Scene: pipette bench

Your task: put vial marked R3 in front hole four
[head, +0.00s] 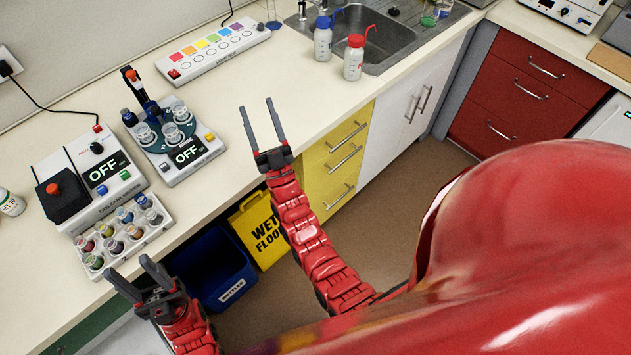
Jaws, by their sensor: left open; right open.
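A white rack (155,231) at the lower left of the bench holds several small round vials in two rows, with differing colours. No marking such as R3 is readable, and I cannot tell which front holes are filled. My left gripper (130,270) is open and empty, just in front of the rack and apart from it. My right gripper (257,105) is open and empty, over the bench's front edge, well to the right of the rack.
A colour meter (135,186) reading OFF stands behind the rack. A second device (207,150) reading OFF, with round holders and a dark-capped vial (129,118), stands beyond it. A light box (215,48), two bottles (353,58) and a sink are farther right. Bench between is clear.

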